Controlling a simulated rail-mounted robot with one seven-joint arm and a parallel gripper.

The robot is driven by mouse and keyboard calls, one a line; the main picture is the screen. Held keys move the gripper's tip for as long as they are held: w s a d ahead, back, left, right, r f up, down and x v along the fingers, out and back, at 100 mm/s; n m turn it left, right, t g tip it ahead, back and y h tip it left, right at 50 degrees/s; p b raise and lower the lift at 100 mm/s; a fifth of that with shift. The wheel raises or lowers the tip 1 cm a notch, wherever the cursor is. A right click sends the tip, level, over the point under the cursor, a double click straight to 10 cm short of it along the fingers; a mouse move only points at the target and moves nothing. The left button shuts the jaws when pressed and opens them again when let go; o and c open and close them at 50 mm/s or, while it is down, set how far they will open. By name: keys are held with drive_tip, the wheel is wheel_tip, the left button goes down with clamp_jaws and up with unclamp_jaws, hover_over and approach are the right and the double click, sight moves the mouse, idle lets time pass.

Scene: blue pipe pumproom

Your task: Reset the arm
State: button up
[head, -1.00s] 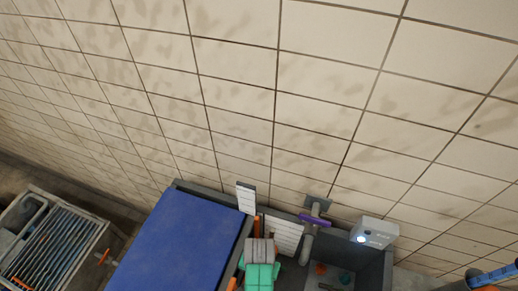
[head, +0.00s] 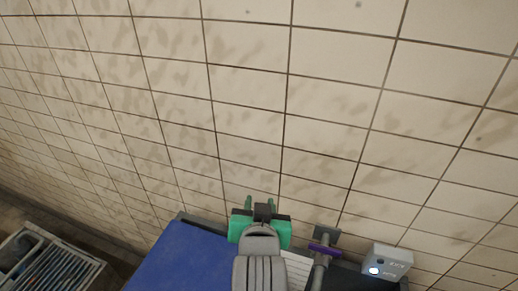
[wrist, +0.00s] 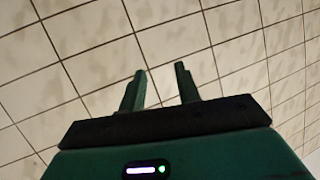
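My gripper (head: 260,203) shows at the bottom middle of the head view, green with a dark middle part, raised in front of the tiled wall. Its two fingers point up in the picture, toward the wall. In the wrist view my gripper (wrist: 161,82) has its two green fingers apart with only wall tiles seen between them. It is open and holds nothing. My grey arm link lies below it in the head view and hides part of the bench.
A blue panel (head: 185,262) lies left of the arm. A purple-handled pipe fitting (head: 324,249) and a grey box with a lit lamp (head: 387,262) stand to the right. A rack (head: 50,262) is at the lower left. The tiled wall (head: 240,100) fills the back.

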drive_tip(key=s+r+n+t+b, duration=0.1)
drive_tip(key=s+r+t, duration=0.4)
drive_tip(key=r, duration=0.4)
drive_tip(key=s+r+t+b, duration=0.2)
drive_tip(key=s+r, duration=0.6)
drive_tip(key=r, duration=0.2)
drive_tip(key=s+r+n+t+b, duration=0.1)
drive_tip(key=s+r+t, duration=0.4)
drive_tip(key=r, duration=0.4)
wheel_tip(320, 180, up, 19)
drive_tip(key=p, duration=1.8)
drive_tip(key=shift+s+a+f+g, duration=0.15)
drive_tip(key=shift+s+a+g, duration=0.1)
drive_tip(key=shift+g, duration=0.15)
